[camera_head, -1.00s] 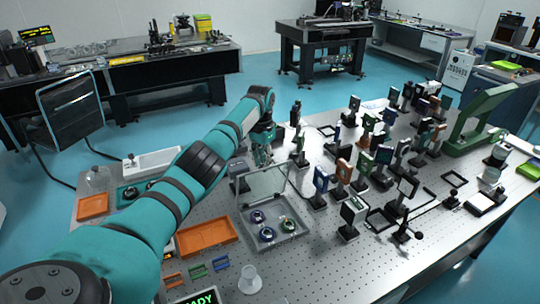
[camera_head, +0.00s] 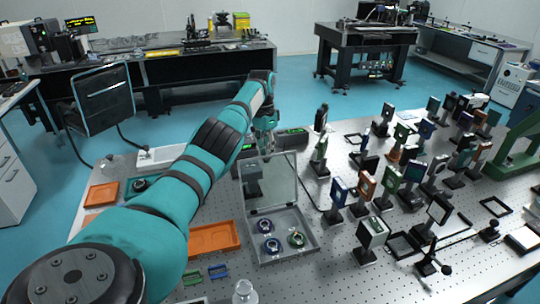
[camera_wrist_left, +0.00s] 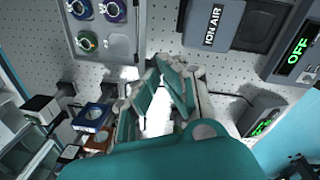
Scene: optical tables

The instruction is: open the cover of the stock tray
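The stock tray (camera_head: 284,252) is a shallow grey tray on the optical table, with several round ringed optics in it. Its clear cover (camera_head: 284,187) stands raised along the tray's back edge, roughly upright. My left gripper (camera_head: 266,148) is just behind the cover's upper part, pointing down. I cannot tell whether it touches the cover. In the left wrist view its fingers (camera_wrist_left: 163,68) come together at the tips with nothing seen between them. The tray (camera_wrist_left: 105,47) with its optics also shows at upper left there. My right gripper is in neither view.
An orange tray (camera_head: 212,238) lies left of the stock tray. Many mounted optics, including a blue-framed one (camera_head: 338,195), crowd the table to the right.

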